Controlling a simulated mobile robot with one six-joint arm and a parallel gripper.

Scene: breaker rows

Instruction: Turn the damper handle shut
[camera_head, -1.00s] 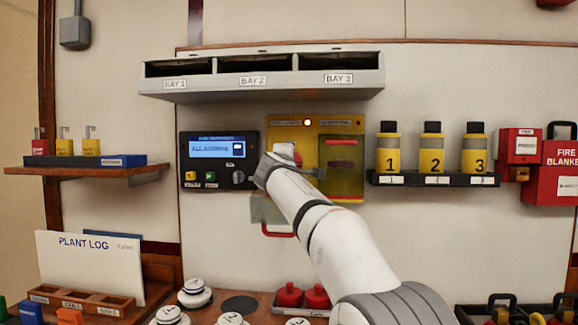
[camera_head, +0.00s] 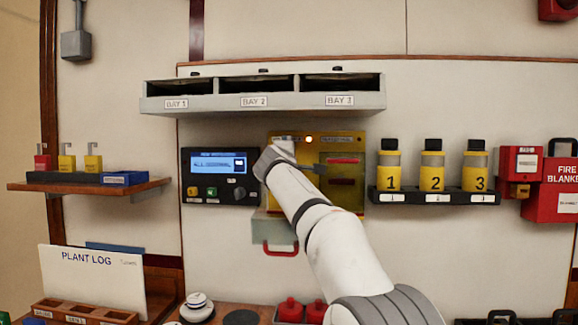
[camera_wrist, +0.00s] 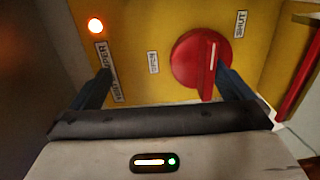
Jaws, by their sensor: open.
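The damper handle is a red round knob (camera_wrist: 195,62) with a white line, on a yellow panel (camera_wrist: 135,30) in the wrist view. The line stands nearly upright in the picture. A SHUT label (camera_wrist: 240,24) sits to its upper right, and a smaller label to its left is unreadable. My gripper (camera_wrist: 165,85) is open. Its right finger overlaps the knob's lower right edge; contact cannot be told. Its left finger is clear of the knob, by the damper label. In the head view my wrist covers the knob on the yellow panel (camera_head: 350,197).
A lit orange lamp (camera_wrist: 95,26) is at upper left on the panel. A red bar (camera_wrist: 300,75) stands at the right. A display unit (camera_head: 220,175) is left of the panel, the bay box (camera_head: 160,104) above, numbered bottles (camera_head: 432,170) right, and a red-handled grey box (camera_head: 265,228) below.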

